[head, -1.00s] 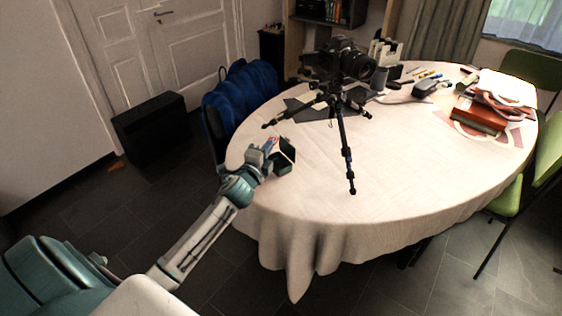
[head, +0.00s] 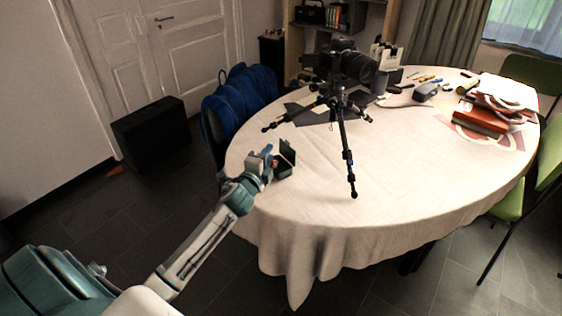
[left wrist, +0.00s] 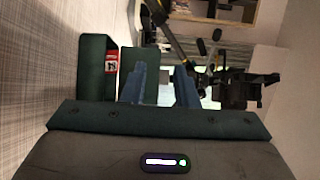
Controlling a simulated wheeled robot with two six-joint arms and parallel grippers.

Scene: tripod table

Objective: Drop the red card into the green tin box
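The green tin box (head: 284,170) stands open near the left edge of the round table, with its lid raised. In the left wrist view the green tin box (left wrist: 93,62) is left of my fingers. The red card (left wrist: 111,63), with white and dark print, shows inside the box's opening, against its wall. My left gripper (head: 268,156) is just left of the box. In the left wrist view my left gripper (left wrist: 161,75) has its two fingers apart with nothing between them. My right gripper is in neither view.
A camera on a black tripod (head: 340,110) stands right of the box, its legs spread on the table (head: 420,165). Books (head: 480,120) and small items lie at the far right. A blue-covered chair (head: 240,95) is behind the table's left edge. The table's front is clear.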

